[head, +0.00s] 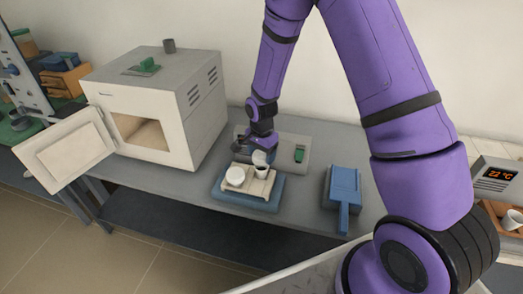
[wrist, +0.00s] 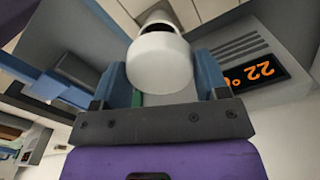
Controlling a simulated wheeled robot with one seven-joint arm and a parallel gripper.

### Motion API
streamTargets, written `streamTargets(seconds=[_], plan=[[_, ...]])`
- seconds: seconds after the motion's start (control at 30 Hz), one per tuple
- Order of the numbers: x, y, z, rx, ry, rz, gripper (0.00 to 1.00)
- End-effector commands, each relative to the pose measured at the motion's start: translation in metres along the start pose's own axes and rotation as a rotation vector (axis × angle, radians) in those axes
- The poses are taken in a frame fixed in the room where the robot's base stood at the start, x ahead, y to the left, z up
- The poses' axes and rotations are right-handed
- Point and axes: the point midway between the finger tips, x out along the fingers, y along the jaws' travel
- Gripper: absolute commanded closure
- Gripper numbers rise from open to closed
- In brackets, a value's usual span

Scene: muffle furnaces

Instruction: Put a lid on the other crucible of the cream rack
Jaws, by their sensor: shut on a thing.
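The cream rack (head: 247,192) sits on a blue base on the grey bench. Its left crucible (head: 235,177) has a white lid on it. The other crucible (head: 262,172), to the right, is open, with a dark mouth. My gripper (head: 262,150) is just above and behind this open crucible. It is shut on a white round lid (head: 259,158), which looks tilted. In the wrist view my gripper (wrist: 160,85) has its blue fingers on both sides of the lid (wrist: 158,65). A crucible's dark mouth (wrist: 158,26) shows just beyond the lid. I cannot tell whether they touch.
A white furnace (head: 155,110) with its door (head: 68,157) swung open stands at the left. A grey panel with a green part (head: 299,154) lies behind the rack. A blue tray with a handle (head: 343,187) lies right of it. A 22 °C display (head: 497,174) is far right.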

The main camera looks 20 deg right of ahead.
Motion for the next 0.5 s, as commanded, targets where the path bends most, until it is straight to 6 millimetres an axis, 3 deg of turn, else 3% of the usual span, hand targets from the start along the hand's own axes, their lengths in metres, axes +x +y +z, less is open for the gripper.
streamTargets(seconds=[0.5], plan=[[0.027, 0.0, 0.0, -0.002, -0.001, 0.002, 0.54]])
